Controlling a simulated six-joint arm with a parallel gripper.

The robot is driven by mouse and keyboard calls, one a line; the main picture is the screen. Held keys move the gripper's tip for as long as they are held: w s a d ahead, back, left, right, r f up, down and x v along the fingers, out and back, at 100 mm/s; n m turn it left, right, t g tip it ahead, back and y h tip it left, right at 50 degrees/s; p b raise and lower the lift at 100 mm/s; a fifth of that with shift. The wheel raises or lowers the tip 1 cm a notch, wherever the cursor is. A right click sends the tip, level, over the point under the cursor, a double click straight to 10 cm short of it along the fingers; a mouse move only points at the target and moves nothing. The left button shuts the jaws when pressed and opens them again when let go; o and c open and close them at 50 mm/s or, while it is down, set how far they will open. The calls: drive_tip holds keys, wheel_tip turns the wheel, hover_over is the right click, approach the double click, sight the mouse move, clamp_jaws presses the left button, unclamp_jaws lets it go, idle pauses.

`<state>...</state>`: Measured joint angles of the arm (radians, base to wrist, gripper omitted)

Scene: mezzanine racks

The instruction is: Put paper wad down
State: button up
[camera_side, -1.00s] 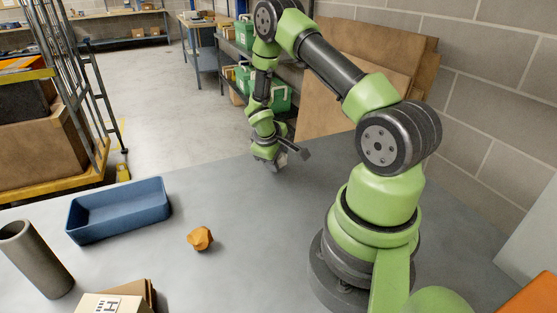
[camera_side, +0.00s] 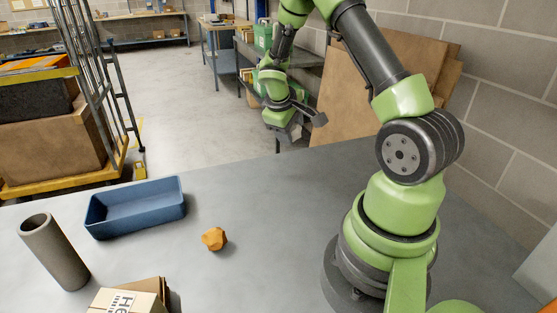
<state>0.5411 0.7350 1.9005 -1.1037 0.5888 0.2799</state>
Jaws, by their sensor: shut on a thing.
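My gripper (camera_side: 290,132) hangs above the far edge of the grey table, right of the picture's middle. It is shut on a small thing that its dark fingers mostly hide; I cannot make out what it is. A crumpled orange-brown lump (camera_side: 214,239), which looks like a wad, lies on the table well below and to the left of my gripper, apart from it. A blue open tray (camera_side: 137,222) stands left of the lump and looks empty.
A grey tube (camera_side: 54,253) stands tilted at the left of the table. A cardboard box (camera_side: 127,300) with a printed label is at the front edge. The table (camera_side: 270,205) is clear between the lump and my arm's base. A trolley (camera_side: 60,185) stands beyond the table at left.

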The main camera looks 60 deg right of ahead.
drive_tip(key=w+a+n, duration=0.2)
drive_tip(key=w+a, duration=0.3)
drive_tip(key=a, duration=0.8)
drive_tip(key=shift+t, duration=0.3)
wheel_tip(320, 180, down, 5)
drive_tip(key=shift+a+r, duration=0.1)
drive_tip(key=shift+a, duration=0.05)
drive_tip(key=shift+f, duration=2.35)
drive_tip(key=shift+f, duration=0.1)
drive_tip(key=o, duration=0.9)
drive_tip(key=v, duration=1.2)
drive_tip(key=s+a+r+m+t+y, duration=0.1)
drive_tip(key=s+a+r+t+y, duration=0.1)
drive_tip(key=s+r, duration=0.3)
drive_tip(key=s+a+r+m+t+y, duration=0.2)
drive_tip(key=s+a+r, duration=0.1)
drive_tip(key=s+r, duration=0.3)
drive_tip(key=s+a+r+m+t+y, duration=0.1)
drive_tip(key=s+a+r+t+y, duration=0.1)
drive_tip(key=s+r, duration=0.3)
drive_tip(key=shift+s+a+r+m+t+y, duration=0.15)
drive_tip(key=shift+r+t+y, duration=0.15)
drive_tip(key=shift+r, duration=0.45)
drive_tip(key=shift+s+a+r+m+t+y, duration=0.15)
drive_tip(key=shift+r+t+y, duration=0.15)
drive_tip(key=shift+r, duration=0.45)
drive_tip(key=shift+w+d, duration=0.1)
drive_tip(key=shift+d, duration=0.05)
